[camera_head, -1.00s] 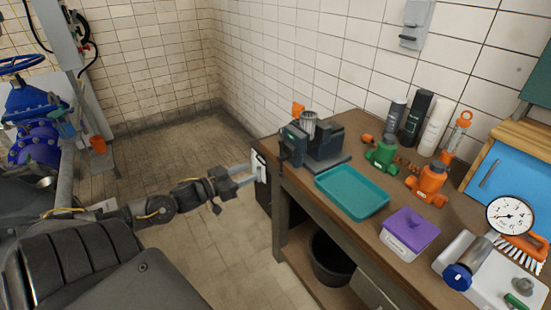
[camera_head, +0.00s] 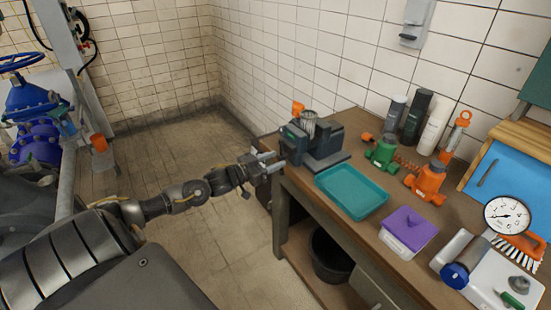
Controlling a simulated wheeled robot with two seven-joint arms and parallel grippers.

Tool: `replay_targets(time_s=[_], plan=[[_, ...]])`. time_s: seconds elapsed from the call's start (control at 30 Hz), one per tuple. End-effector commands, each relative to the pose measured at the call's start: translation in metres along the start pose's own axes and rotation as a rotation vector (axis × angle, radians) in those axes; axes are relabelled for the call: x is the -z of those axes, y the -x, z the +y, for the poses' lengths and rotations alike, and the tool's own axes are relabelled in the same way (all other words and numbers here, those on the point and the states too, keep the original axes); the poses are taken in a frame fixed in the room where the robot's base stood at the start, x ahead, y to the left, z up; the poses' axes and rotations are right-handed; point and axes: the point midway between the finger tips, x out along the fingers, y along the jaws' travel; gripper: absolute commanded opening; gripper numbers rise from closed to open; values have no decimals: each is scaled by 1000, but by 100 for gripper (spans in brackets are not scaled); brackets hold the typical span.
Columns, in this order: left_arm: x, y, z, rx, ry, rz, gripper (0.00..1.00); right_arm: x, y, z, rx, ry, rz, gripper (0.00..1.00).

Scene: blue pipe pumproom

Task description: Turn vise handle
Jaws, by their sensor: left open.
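The dark grey-green vise (camera_head: 323,144) stands at the left end of the workbench, with a metal cylinder (camera_head: 309,120) at its top. Its handle is at the front left of the vise; it is small and dark here and hard to make out beside my fingers. My left gripper (camera_head: 271,161) is open, just left of the vise's front, at the bench edge. Its two light fingers point right toward the handle; I cannot tell whether they touch it. My right gripper is not in view.
A teal tray (camera_head: 352,191) lies right of the vise, and a purple-lidded box (camera_head: 408,230) nearer the front. Green (camera_head: 382,153) and orange (camera_head: 427,181) fittings and several bottles stand behind. A black bucket (camera_head: 331,256) sits beneath the bench. The floor left of it is clear.

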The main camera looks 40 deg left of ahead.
Motion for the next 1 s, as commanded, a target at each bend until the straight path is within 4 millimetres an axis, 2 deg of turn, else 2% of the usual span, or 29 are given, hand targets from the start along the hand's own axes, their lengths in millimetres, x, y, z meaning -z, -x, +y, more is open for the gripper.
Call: replay_targets(time_s=[0.2,0.5,0.83,1.0], plan=[[0,-12,0,0,1,0,45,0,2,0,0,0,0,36],[0,-13,0,-1,0,0,43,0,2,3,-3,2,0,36],[0,-13,0,-1,0,0,0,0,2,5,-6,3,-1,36],[0,-12,-3,0,-1,0,0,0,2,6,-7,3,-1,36]])
